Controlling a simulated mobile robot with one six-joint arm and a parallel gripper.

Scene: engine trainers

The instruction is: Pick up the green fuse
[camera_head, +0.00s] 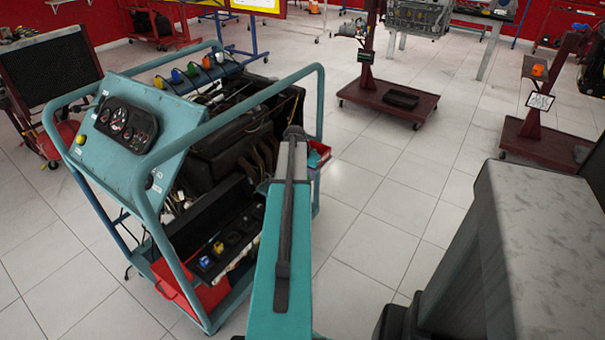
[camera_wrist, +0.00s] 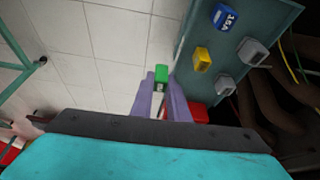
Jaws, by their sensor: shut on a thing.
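The green fuse (camera_wrist: 161,73) is between the tips of my gripper's purple fingers (camera_wrist: 160,88) in the wrist view. My gripper is shut on it. The fuse is seen against the white floor tiles, just left of the teal-grey fuse panel (camera_wrist: 240,25). It appears clear of the panel's sockets. In the head view my own arm hides the gripper and the held fuse.
A blue fuse (camera_wrist: 225,17) marked 15A and a yellow fuse (camera_wrist: 202,59) sit on the panel beside grey sockets (camera_wrist: 252,52). The teal engine trainer frame (camera_head: 312,110) stands left of my arm. Open tiled floor (camera_head: 375,185) lies right of the trainer.

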